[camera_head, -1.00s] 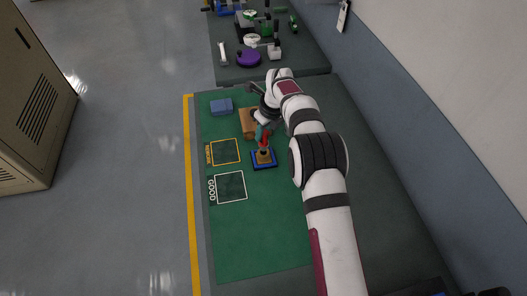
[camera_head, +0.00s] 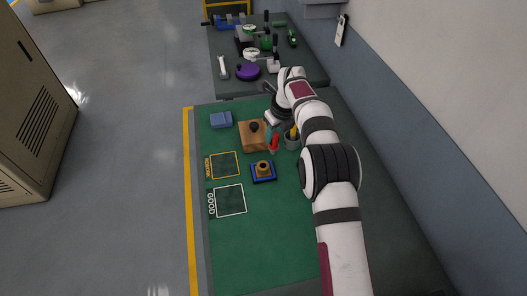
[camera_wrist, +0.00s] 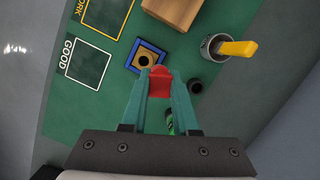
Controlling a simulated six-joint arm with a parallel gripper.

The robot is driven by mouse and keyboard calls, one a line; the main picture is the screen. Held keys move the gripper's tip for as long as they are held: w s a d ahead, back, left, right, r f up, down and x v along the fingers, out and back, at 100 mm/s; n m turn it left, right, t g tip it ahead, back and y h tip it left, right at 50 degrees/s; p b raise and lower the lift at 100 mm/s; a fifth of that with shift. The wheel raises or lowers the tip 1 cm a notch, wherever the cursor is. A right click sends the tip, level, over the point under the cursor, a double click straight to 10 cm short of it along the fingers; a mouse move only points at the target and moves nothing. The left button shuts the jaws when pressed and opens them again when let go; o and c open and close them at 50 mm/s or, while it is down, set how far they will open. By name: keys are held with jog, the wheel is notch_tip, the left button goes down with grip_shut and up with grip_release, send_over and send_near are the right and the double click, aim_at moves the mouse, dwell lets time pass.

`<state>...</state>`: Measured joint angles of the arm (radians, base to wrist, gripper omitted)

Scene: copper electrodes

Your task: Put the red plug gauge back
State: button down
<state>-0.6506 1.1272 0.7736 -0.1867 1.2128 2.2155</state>
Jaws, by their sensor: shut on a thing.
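My gripper (camera_wrist: 159,88) has teal fingers shut on the red plug gauge (camera_wrist: 160,78), whose red part shows between the fingertips. In the head view the gauge (camera_head: 275,144) is held up, right of and beyond the blue fixture. The blue square fixture (camera_head: 254,178) carries a tan round part with a dark hole; in the wrist view the fixture (camera_wrist: 133,64) is just beyond the fingertips. A wooden block (camera_head: 245,141) with a black knob stands behind the gauge. A green piece (camera_wrist: 171,122) shows between the fingers; I cannot tell whether it belongs to the gauge.
A grey cup (camera_wrist: 212,54) with a yellow-handled tool stands right of the gripper. A dark round thing (camera_wrist: 195,86) lies nearer. A blue box (camera_head: 220,120) is at the back left. The outlined GOOD square (camera_head: 230,201) and yellow-outlined square (camera_head: 224,166) are empty.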

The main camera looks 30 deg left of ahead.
jog(key=w+d+m+t, duration=0.1)
jog(key=w+d+m, duration=0.3)
jog(key=w+d, duration=0.3)
jog(key=shift+w+d+r+m+h, duration=0.15)
jog(key=shift+d+r+m+h, duration=0.15)
jog(key=shift+d+r, duration=0.1)
jog(key=shift+f, duration=0.1)
jog(key=shift+f, duration=2.75)
jog(key=shift+f, duration=1.9)
grip_release()
